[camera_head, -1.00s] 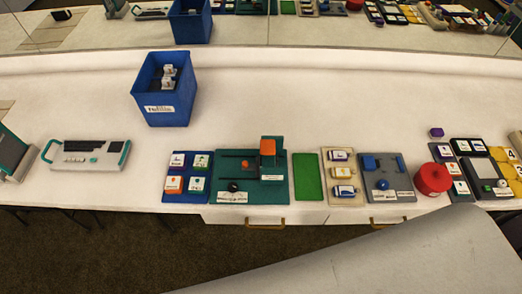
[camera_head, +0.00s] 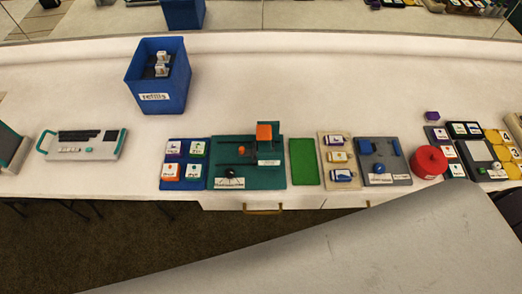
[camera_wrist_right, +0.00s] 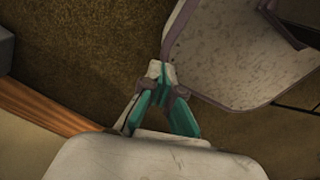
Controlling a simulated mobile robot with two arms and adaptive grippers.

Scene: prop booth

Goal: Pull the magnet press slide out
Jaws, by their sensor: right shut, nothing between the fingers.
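A teal board (camera_head: 225,183) lies near the front edge of the white table. A grey board (camera_head: 402,179) with blue parts lies further right. The labels are too small to read, so I cannot tell which board is the magnet press. My right gripper (camera_wrist_right: 161,70) shows only in the right wrist view. Its teal fingers are shut and empty, above brown floor. My left gripper is in neither view.
A blue bin (camera_head: 156,100) with white items stands behind. A blue tray of labelled blocks (camera_head: 185,163), a green pad (camera_head: 304,161), a beige tray (camera_head: 326,145) and a red round container (camera_head: 430,161) line the front. The table's middle is clear.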

